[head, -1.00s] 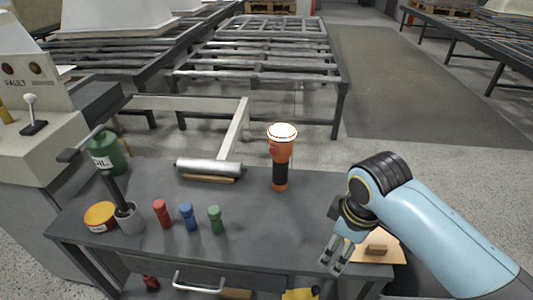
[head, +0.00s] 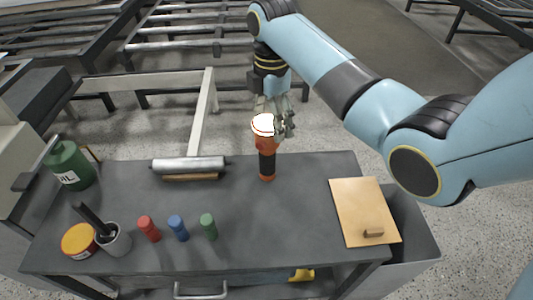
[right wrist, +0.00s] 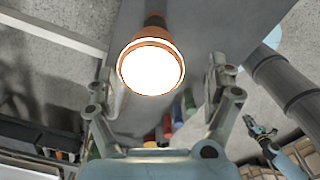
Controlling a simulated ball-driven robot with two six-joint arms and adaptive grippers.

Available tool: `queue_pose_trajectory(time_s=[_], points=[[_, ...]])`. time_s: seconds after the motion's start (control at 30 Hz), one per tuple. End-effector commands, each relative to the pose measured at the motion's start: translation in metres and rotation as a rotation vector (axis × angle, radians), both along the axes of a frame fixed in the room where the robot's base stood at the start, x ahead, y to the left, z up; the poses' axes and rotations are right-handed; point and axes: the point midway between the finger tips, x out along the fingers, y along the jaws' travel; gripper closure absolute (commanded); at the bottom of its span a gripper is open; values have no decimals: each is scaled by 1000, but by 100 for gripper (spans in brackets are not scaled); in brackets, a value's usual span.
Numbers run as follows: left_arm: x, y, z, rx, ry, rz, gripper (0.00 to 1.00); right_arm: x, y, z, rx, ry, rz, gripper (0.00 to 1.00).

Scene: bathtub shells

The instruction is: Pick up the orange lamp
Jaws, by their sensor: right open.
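The orange lamp (head: 267,147) stands upright on the dark table, with an orange head, a black grip and a bright white lens on top. My right gripper (head: 274,112) is above and partly behind the lamp's head in the head view, with its fingers pointing down. In the right wrist view the lamp (right wrist: 151,65) lies between the two spread fingers (right wrist: 158,90), with clear gaps on both sides. The right gripper is open and holds nothing. My left gripper is not in the head view.
The table (head: 270,225) also holds a roller (head: 188,164), red, blue and green bottles (head: 178,227), a grey cup (head: 115,240), an orange tin (head: 79,241) and a wooden board (head: 363,210). A green oil can (head: 70,165) stands at left. The table's middle is clear.

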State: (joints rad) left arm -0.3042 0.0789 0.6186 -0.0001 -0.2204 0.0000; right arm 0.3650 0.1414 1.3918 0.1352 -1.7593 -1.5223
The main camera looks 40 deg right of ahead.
Motion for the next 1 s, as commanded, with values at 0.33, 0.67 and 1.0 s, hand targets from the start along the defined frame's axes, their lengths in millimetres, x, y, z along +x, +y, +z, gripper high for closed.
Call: queue_pose_trajectory(time_s=[0.33, 0.67, 1.0], points=[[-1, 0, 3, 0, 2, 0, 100, 7, 1, -40, 0, 0, -2, 13], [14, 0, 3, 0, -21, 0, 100, 7, 1, -60, -1, -3, -1, 13], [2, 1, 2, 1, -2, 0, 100, 7, 1, -59, -1, -3, -2, 48]])
